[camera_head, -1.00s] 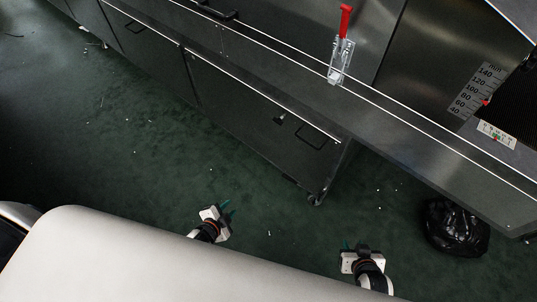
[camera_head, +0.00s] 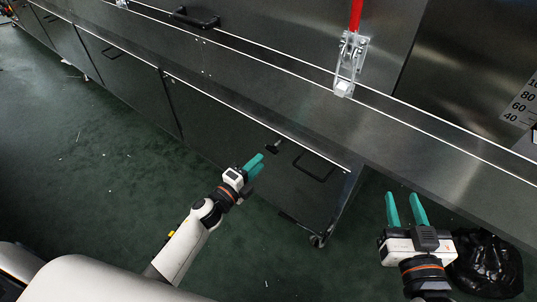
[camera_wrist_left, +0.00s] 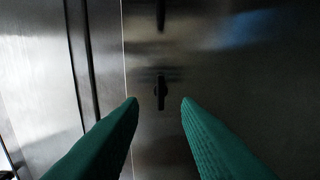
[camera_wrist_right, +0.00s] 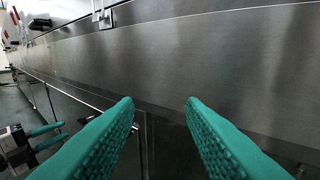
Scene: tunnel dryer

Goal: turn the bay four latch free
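A small black turn latch (camera_head: 272,147) sits on a dark lower door, left of that door's black pull handle (camera_head: 313,166). No label shows whether it is bay four's. My left gripper (camera_head: 255,166) is open and empty, short of the latch and pointing toward the door. In the left wrist view, a black latch (camera_wrist_left: 161,92) stands out between and beyond the open fingertips (camera_wrist_left: 160,103), not touching them. It looks lengthwise upright in that picture. My right gripper (camera_head: 407,208) is open and empty, below the ledge and right of the door; its fingers (camera_wrist_right: 160,102) face bare steel.
A steel ledge (camera_head: 240,100) overhangs the doors. A red-handled clamp (camera_head: 350,60) stands above it. A black bag (camera_head: 487,262) lies on the floor near my right gripper. A caster (camera_head: 318,240) stands under the door's corner. The green floor at left is mostly open.

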